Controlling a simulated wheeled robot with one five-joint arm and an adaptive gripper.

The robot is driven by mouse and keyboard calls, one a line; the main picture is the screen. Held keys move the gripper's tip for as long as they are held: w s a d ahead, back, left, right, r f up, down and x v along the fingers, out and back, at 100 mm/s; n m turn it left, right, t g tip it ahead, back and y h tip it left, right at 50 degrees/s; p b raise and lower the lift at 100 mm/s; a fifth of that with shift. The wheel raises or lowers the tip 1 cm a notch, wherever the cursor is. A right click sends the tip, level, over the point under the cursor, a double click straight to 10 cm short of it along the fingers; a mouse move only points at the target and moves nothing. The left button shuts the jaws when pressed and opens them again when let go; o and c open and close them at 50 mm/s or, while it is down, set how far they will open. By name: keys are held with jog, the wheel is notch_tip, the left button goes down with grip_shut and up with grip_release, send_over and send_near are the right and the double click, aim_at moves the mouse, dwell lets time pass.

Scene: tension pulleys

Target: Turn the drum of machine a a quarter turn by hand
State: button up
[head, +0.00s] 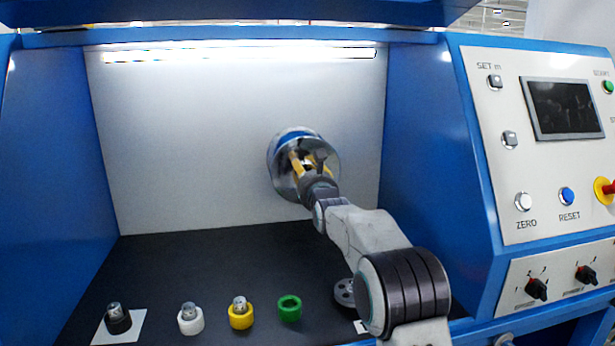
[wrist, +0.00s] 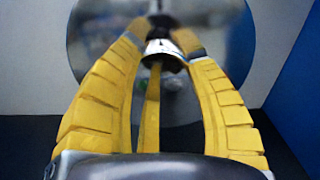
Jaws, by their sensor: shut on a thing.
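The drum (head: 279,163) of the blue machine is a shiny round metal disc with a blue patch at its top. It stands out from the pale back wall and also fills the middle of the wrist view (wrist: 235,62). My gripper (head: 301,160) reaches to its front with yellow fingers. In the wrist view my gripper (wrist: 166,40) is shut on a small dark and metallic piece at the drum's front. The fingertips and the drum's centre are partly blurred and covered, so the exact grip is hard to tell.
On the black floor stand a black-based part (head: 118,319) on a white card, a white ring (head: 190,320), a yellow ring (head: 240,318) and a green ring (head: 289,308). A dark pulley (head: 344,293) is beside my arm. The control panel (head: 520,150) is at the right.

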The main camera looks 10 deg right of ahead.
jog(key=shift+r, duration=0.45)
jog(key=o, duration=1.3)
jog(key=shift+f, duration=0.3)
jog(key=shift+c, duration=0.2)
jog(key=shift+s, duration=0.1)
jog(key=s, duration=1.1)
jog(key=shift+s, duration=0.4)
